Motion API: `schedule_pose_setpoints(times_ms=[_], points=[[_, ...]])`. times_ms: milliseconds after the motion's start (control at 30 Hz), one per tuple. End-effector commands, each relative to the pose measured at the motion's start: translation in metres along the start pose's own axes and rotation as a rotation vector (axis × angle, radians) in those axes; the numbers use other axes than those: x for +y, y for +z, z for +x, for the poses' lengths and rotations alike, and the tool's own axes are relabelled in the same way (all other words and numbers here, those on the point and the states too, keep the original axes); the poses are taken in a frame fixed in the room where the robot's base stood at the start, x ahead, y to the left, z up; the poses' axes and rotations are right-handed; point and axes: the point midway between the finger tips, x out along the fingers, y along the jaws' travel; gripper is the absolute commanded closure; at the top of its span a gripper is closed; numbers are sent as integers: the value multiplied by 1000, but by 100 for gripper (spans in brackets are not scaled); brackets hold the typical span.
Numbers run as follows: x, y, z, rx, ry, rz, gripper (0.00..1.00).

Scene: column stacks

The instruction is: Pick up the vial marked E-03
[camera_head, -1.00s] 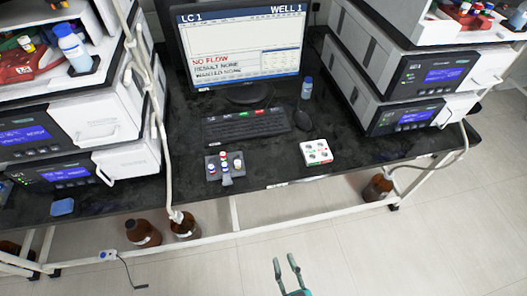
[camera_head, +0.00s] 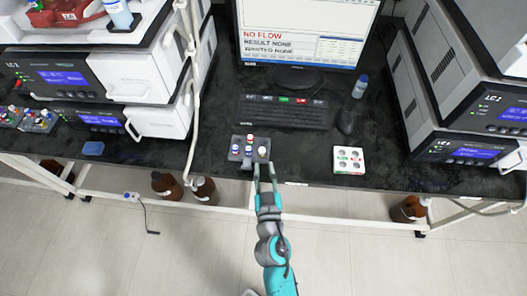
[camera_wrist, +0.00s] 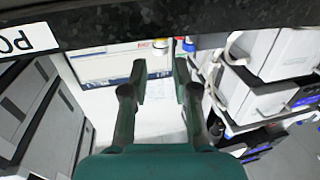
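A small grey tray (camera_head: 236,157) on the black bench holds several small vials with white, blue and red caps. A white-capped vial (camera_head: 263,153) stands at its right side. The vial labels are too small to read, so I cannot tell which is E-03. My gripper (camera_head: 264,172) is open and empty, with its fingertips just in front of the tray at the bench's front edge in the head view. In the wrist view my gripper's two fingers (camera_wrist: 160,75) are apart with nothing between them.
A white block with round wells (camera_head: 348,168) lies right of the tray. A keyboard (camera_head: 287,112), mouse (camera_head: 345,121) and small blue-capped bottle (camera_head: 360,87) are behind. A hanging tube (camera_head: 194,110) is to the left. Brown bottles (camera_head: 166,186) stand below the bench.

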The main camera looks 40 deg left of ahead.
Motion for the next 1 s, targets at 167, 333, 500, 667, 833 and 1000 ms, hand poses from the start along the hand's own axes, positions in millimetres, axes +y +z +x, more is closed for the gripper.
schedule_pose_setpoints(times_ms=[167,333,500,667,833,1000], points=[[0,0,11,1,0,1,71],[0,-2,30,2,1,0,71],[0,-1,51,1,1,1,71],[0,0,60,0,0,-1,71],[0,0,61,0,0,-1,71],[0,-1,61,0,0,0,97]])
